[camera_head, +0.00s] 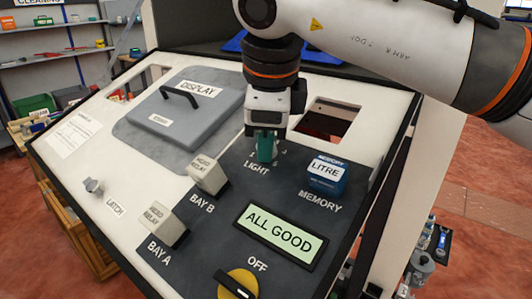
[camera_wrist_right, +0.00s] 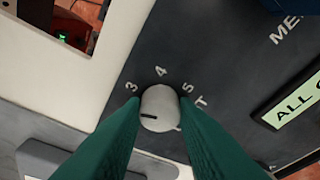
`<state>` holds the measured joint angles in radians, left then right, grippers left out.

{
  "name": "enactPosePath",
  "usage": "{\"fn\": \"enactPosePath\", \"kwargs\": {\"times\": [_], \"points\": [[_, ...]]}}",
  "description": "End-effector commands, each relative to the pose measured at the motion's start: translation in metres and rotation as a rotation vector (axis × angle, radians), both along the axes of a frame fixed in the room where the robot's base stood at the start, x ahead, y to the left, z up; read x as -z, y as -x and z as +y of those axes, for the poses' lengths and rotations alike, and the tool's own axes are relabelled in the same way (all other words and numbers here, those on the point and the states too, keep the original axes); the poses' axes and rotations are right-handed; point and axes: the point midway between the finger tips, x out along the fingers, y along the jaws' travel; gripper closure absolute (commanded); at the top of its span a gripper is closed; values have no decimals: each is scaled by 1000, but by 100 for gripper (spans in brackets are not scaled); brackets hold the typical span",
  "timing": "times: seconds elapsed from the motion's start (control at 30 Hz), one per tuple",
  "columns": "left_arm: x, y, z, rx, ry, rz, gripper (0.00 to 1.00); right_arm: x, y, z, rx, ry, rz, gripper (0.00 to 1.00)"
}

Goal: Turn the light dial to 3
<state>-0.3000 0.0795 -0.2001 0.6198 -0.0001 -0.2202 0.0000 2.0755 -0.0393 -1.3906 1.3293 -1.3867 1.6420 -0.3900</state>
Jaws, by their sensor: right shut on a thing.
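The light dial (camera_wrist_right: 160,107) is a round, pale grey knob on the dark panel, above the LIGHT label (camera_head: 257,169) in the head view. The numerals 3, 4 and 5 show around it in the wrist view. Any numeral there is hidden by a finger. My right gripper (camera_head: 266,146) comes from above, its green fingers shut on the dial from both sides. In the head view the fingers hide the dial. My left gripper is in no view.
Beside the dial are a rectangular opening (camera_head: 326,120) and a blue MEMORY block (camera_head: 327,174). Two relay blocks stand at BAY A (camera_head: 166,224) and BAY B (camera_head: 207,174). A screen (camera_head: 281,232) reads ALL GOOD. A yellow knob (camera_head: 238,285) sits by OFF, and a grey display lid (camera_head: 187,107) lies behind.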

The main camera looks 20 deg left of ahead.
Motion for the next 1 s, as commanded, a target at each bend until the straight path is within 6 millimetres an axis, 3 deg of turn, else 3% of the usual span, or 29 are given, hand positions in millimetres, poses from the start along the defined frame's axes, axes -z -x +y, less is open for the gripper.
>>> {"fn": "enactPosePath", "kwargs": {"times": [0.1,0.4,1.0], "points": [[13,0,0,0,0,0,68,3,1,0,81,-32,-13,96],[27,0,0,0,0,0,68,2,1,0,221,-84,-31,96],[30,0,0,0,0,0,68,0,1,0,269,-101,-37,96]]}}
